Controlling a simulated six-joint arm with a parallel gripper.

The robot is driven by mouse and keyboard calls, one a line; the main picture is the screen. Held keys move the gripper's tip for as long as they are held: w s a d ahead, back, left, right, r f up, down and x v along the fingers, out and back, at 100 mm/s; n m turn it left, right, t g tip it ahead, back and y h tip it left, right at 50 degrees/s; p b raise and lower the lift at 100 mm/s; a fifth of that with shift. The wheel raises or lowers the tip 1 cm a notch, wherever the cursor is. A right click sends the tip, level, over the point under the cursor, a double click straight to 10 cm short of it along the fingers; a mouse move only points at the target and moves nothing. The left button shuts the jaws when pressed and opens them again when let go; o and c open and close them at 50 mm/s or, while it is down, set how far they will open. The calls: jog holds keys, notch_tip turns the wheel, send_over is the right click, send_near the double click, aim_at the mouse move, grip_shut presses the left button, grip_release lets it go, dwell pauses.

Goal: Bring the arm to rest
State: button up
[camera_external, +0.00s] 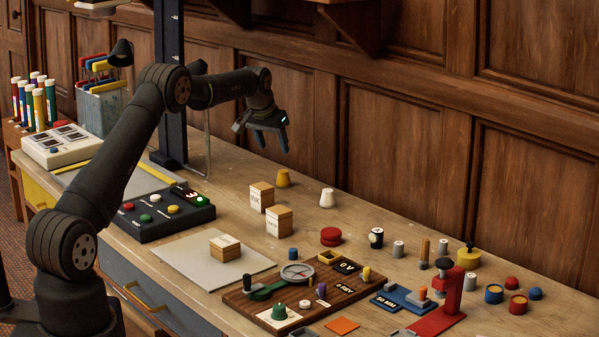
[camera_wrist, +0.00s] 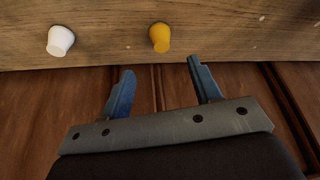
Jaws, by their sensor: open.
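My gripper (camera_external: 270,139) hangs in the air above the back part of the bench, in front of the wood-panelled wall. Its two fingers are apart with nothing between them. In the wrist view my gripper (camera_wrist: 163,90) also shows open and empty, with the bench edge and wall panels beyond the fingertips. A yellow tapered piece (camera_external: 283,178) stands on the bench below the gripper, apart from it. A white tapered piece (camera_external: 327,198) stands to its right. Both show in the wrist view, the yellow piece (camera_wrist: 160,37) and the white piece (camera_wrist: 61,40).
Wooden blocks with white labels (camera_external: 262,197) stand near the middle. A dark button panel (camera_external: 160,222) lies left of a grey sheet (camera_external: 190,262). A wooden board with small parts (camera_external: 240,300) and a red stand (camera_external: 450,300) are at the front right. A dark upright post (camera_external: 171,80) rises behind my arm.

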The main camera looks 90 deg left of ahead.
aim_at(281, 172)
jog(key=x, duration=1.2)
jog(key=shift+f, duration=0.15)
dwell(0.3)
jog(key=shift+r, duration=0.3)
